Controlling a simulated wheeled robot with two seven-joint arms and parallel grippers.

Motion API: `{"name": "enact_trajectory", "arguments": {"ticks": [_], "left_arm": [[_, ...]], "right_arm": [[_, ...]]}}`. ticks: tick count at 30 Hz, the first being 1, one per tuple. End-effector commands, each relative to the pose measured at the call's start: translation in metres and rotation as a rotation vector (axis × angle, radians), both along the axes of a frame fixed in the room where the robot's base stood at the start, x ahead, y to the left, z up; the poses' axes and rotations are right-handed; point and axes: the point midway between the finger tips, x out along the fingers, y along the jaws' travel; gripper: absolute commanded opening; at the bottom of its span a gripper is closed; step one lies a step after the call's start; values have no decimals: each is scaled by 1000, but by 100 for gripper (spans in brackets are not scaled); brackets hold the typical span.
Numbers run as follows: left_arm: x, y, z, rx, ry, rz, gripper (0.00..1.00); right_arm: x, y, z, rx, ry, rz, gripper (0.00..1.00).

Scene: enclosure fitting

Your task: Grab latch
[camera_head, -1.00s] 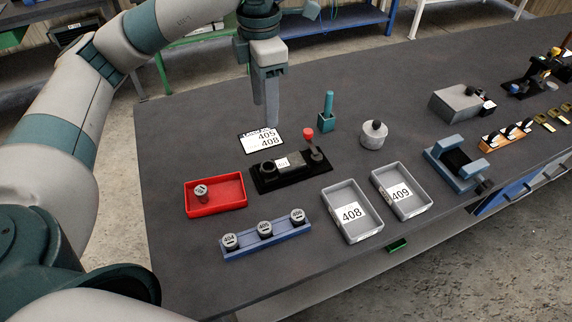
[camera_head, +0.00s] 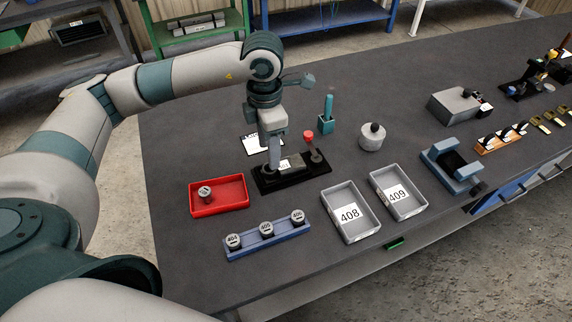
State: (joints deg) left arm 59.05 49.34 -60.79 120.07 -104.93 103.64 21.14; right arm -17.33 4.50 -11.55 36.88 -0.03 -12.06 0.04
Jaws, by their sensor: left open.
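My left gripper (camera_head: 273,158) points down over the left part of a black fixture (camera_head: 292,180). It is open, but the gap between its fingers is hard to see from here. Its fingers hide the dark round piece at the fixture's left end; whether they touch it I cannot tell. A grey labelled block (camera_head: 291,163) sits on the fixture, and a red-knobbed lever (camera_head: 308,135) stands at its right end. No part is marked as the latch. Small brass-coloured pieces (camera_head: 541,125) lie far right, beside an orange rack (camera_head: 499,140). My right gripper is not in view.
A red tray (camera_head: 232,205) holds one labelled cylinder. A blue rack (camera_head: 287,240) holds three more. Grey trays 408 (camera_head: 366,228) and 409 (camera_head: 414,208) stand near the front edge. A teal holder (camera_head: 327,125), a round grey weight (camera_head: 371,139) and a blue vise (camera_head: 449,166) stand around.

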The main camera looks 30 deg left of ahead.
Motion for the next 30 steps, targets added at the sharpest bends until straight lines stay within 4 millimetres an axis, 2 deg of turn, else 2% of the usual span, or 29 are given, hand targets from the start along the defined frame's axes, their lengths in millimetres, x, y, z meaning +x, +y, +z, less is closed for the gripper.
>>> {"name": "enact_trajectory", "arguments": {"ticks": [14, 21, 24, 30], "left_arm": [[-1, 0, -5, 0, 0, 2, 48], [-10, 0, -29, 1, 4, 2, 48], [-9, 0, -43, -1, 2, 2, 48], [-8, 0, -53, 0, -1, 1, 48]], "right_arm": [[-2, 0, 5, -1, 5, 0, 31], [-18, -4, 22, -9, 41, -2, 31], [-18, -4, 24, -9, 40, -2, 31], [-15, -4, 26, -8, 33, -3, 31]]}}
